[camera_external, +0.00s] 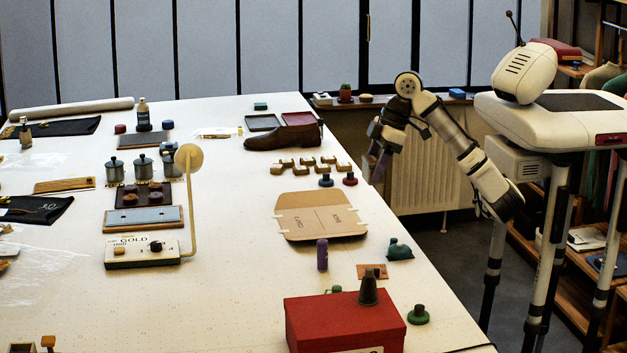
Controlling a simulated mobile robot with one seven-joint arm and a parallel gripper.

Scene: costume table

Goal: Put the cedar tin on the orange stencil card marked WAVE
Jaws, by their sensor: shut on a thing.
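My gripper (377,160) hangs at the right edge of the table, pointing down, beyond the cobbler-style small wooden blocks. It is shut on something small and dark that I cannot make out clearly. I cannot tell whether this is the cedar tin. A small orange card (365,272) lies near the right edge of the table, towards the front, with a small dark mark or piece on it. Its lettering is too small to read. My gripper is well behind this card and apart from it.
A purple cylinder (322,255) and a green lumpy thing (399,250) stand near the card. A cardboard sheet (320,217) lies behind. A brown shoe (283,137) stands farther back.

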